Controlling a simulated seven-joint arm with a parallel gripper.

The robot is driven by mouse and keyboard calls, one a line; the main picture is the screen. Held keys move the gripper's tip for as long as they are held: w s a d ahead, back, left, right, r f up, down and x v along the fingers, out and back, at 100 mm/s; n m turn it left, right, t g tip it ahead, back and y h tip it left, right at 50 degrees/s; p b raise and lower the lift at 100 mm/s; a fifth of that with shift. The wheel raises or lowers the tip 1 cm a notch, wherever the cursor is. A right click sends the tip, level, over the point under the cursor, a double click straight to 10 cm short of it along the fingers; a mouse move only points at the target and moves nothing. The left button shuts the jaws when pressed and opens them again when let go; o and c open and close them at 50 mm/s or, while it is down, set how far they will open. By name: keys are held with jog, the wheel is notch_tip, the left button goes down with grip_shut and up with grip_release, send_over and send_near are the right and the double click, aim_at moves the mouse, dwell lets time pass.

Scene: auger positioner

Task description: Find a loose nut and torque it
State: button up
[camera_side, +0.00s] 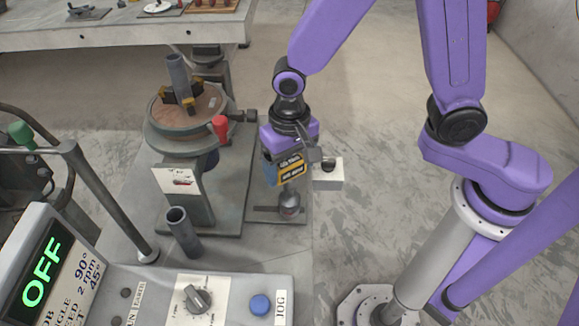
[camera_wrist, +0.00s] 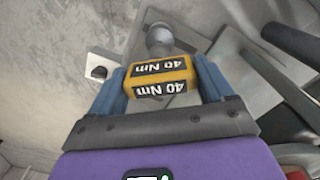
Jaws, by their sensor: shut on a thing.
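My gripper (camera_side: 281,173) points down near the middle of the side view, beside the turntable stand. Its blue fingers are shut on a yellow torque tool (camera_side: 292,168) with dark "40 Nm" labels. In the wrist view the tool (camera_wrist: 163,80) sits between both fingers of my gripper (camera_wrist: 161,76). A grey rounded metal piece (camera_side: 289,205) shows below the tool, above a flat grey plate; it also shows in the wrist view (camera_wrist: 158,39). I cannot tell whether it belongs to the tool. No nut can be clearly made out.
A pale block (camera_side: 328,184) with a dark hole stands right of my gripper. A turntable (camera_side: 178,140) with a clamped upright tube (camera_side: 178,80) is at left. A control panel reading "OFF" (camera_side: 42,270) and an open tube (camera_side: 184,234) are in front. A bench (camera_side: 120,40) is behind.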

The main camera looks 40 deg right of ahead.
jog(key=shift+r, duration=2.5)
